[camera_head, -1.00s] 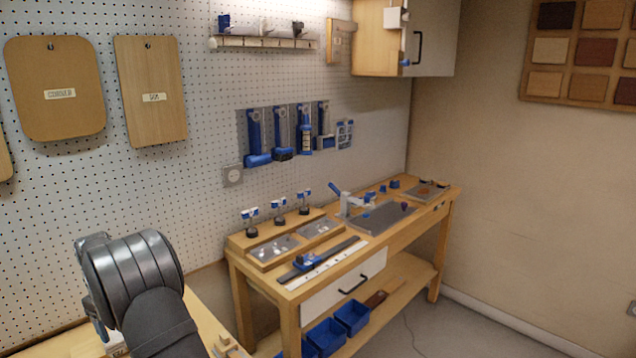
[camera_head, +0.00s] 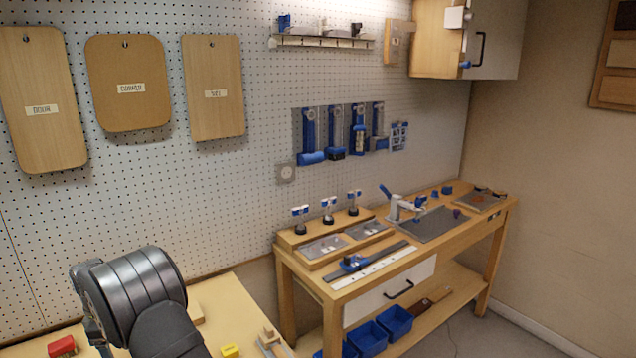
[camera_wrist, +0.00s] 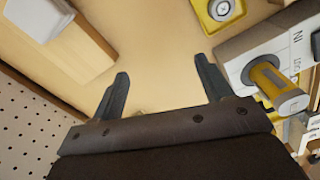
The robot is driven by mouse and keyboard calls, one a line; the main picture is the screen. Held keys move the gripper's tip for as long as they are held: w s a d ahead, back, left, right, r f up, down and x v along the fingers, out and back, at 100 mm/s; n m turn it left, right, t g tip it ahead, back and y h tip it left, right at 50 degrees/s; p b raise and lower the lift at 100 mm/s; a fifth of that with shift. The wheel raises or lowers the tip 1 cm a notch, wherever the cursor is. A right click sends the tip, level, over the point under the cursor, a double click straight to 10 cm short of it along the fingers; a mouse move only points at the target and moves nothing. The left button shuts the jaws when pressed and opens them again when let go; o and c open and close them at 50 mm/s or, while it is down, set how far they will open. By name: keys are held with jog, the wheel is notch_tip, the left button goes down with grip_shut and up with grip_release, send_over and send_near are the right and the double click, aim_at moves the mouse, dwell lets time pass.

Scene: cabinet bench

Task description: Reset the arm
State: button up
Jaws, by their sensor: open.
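My arm shows at the lower left of the head view as a dark, ribbed link over the near bench; the jaws themselves are hidden there. In the wrist view my gripper (camera_wrist: 162,90) is open, its two dark fingers spread apart with nothing between them. Beyond the fingers is the bare wooden top of the near bench (camera_wrist: 150,55).
In the wrist view a wooden block with a white piece (camera_wrist: 38,18) lies left, a yellow item (camera_wrist: 220,10) at the top, and a grey box with a yellow cylinder (camera_wrist: 277,88) right. The head view shows a workbench (camera_head: 400,250), blue bins (camera_head: 395,320) and a pegboard (camera_head: 250,150).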

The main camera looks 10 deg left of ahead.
jog(key=shift+s+a+f, duration=0.35)
jog(key=shift+a+f, duration=0.05)
jog(key=shift+a, duration=0.2)
jog(key=shift+s+a+f, duration=0.4)
jog(key=shift+a+f, duration=0.05)
jog(key=shift+a, duration=0.15)
jog(key=shift+s+a+f, duration=0.35)
jog(key=shift+a+f, duration=0.05)
jog(key=shift+a, duration=0.2)
